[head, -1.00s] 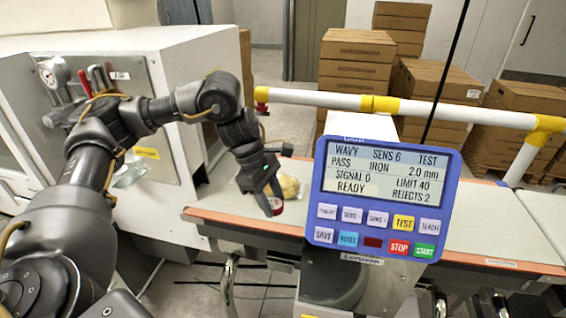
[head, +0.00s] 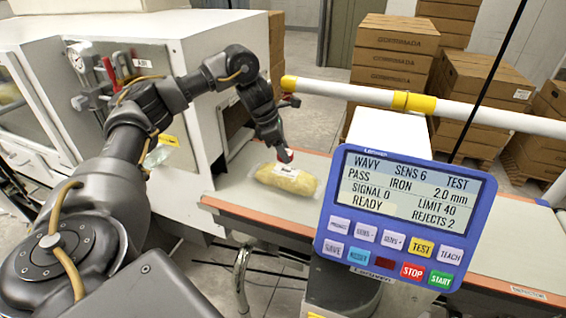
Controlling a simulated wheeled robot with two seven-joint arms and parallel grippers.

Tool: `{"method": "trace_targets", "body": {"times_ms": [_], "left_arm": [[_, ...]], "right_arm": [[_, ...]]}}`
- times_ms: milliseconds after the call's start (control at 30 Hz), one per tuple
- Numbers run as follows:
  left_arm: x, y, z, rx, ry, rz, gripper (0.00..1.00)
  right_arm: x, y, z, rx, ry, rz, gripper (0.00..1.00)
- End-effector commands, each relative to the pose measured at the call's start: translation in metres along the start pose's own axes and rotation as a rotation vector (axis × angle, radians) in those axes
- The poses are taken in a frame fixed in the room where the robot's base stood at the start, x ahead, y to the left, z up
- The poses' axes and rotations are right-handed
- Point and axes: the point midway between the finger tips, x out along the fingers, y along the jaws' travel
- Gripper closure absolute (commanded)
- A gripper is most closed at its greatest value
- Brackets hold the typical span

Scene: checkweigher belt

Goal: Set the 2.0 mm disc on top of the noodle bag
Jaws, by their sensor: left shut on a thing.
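The noodle bag (head: 290,181), clear with yellow noodles inside, lies on the belt to the left of the display. My left gripper (head: 283,150) hangs over the bag's far upper edge, fingers down. It is shut on a small red piece, the disc (head: 287,156), which is mostly hidden by the fingers. I cannot tell whether the disc touches the bag. The display reads IRON 2.0 mm, PASS and READY. My right gripper is not in view.
The blue control panel (head: 405,217) stands in front of the belt (head: 245,198), right of the bag. A white and yellow rail (head: 360,93) runs behind. A white cabinet (head: 205,110) is on the left. Stacked cartons (head: 395,60) stand at the back.

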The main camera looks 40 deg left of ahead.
Motion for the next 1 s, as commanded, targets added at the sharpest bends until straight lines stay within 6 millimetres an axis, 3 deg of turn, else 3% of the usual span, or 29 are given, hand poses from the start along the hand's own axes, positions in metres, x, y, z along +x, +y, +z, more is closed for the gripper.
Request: {"method": "trace_targets", "body": {"times_ms": [33,200,533,800,1000], "left_arm": [[0.016,0.006,-0.006,-0.007,0.005,-0.008,0.78],[0.038,0.028,-0.012,-0.004,0.003,-0.005,0.78],[0.048,0.037,-0.016,-0.001,0.002,-0.003,0.78],[0.075,0.039,-0.027,-0.002,0.002,-0.005,0.78],[0.077,0.040,-0.029,-0.002,0.002,-0.002,0.78]], "right_arm": [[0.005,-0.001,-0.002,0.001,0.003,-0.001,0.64],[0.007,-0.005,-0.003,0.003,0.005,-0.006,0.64],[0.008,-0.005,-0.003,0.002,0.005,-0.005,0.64],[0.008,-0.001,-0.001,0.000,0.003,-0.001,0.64],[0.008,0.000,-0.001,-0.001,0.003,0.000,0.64]]}}
